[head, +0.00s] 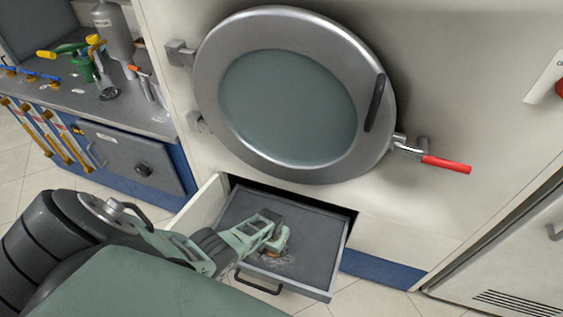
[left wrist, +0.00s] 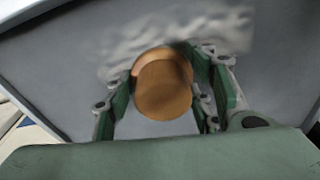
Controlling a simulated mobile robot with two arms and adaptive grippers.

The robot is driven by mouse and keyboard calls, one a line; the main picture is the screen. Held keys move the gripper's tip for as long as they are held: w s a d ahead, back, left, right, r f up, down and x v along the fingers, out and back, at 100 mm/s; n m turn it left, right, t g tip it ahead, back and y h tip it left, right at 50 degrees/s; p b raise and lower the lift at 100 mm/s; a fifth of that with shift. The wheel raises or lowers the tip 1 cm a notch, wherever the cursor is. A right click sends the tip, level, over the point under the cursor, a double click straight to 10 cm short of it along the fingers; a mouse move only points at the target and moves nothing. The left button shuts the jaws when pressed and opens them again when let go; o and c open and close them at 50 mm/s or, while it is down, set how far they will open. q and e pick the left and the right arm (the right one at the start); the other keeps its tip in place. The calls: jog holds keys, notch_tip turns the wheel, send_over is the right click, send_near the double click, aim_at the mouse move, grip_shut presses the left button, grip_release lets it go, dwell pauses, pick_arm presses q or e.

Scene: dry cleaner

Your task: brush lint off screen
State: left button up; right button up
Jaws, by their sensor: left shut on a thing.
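The lint screen (head: 313,232) is the flat grey panel in the open drawer below the round door. A patch of grey lint (head: 284,262) lies on it near the drawer's front; in the left wrist view the lint (left wrist: 125,42) spreads behind the brush. My left gripper (head: 276,240) is over the screen, shut on a brush with a round wooden handle (left wrist: 164,90). A little of the brush (head: 284,236) shows at the fingertips in the head view. The bristles are hidden, so I cannot tell whether they touch the lint. My right gripper is not in view.
The round machine door (head: 290,105) with a red-handled latch (head: 446,164) is shut above the drawer. The drawer front has a dark handle (head: 258,284). A cluttered grey counter (head: 150,122) stands at the left. Tiled floor is clear in front of the drawer.

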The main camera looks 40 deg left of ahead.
pick_arm(q)
jog(key=shift+s+a, duration=0.3)
jog(key=shift+a, duration=0.7)
jog(key=shift+s+a, duration=0.25)
jog(key=shift+a, duration=0.7)
jog(key=shift+s+a+f+b, duration=0.1)
jog(key=shift+s+a+b, duration=0.2)
jog(key=shift+a, duration=0.7)
jog(key=shift+s+a+f+b, duration=0.1)
jog(key=shift+s+a, duration=0.3)
jog(key=shift+a, duration=0.55)
jog(key=shift+s+a+r+b, duration=0.1)
jog(key=shift+s+a+b, duration=0.15)
jog(key=shift+a, duration=0.85)
jog(key=shift+s+a+r+b, duration=0.1)
jog(key=shift+s+a, duration=0.2)
jog(key=shift+a, duration=0.8)
jog(key=shift+s+a+b, duration=0.2)
jog(key=shift+s+a, duration=0.05)
jog(key=shift+a, duration=0.85)
jog(key=shift+r, duration=0.1)
jog(key=shift+r, duration=0.1)
notch_tip(320, 180, up, 6)
jog(key=p, duration=0.6)
notch_tip(320, 180, up, 3)
jog(key=p, duration=0.3)
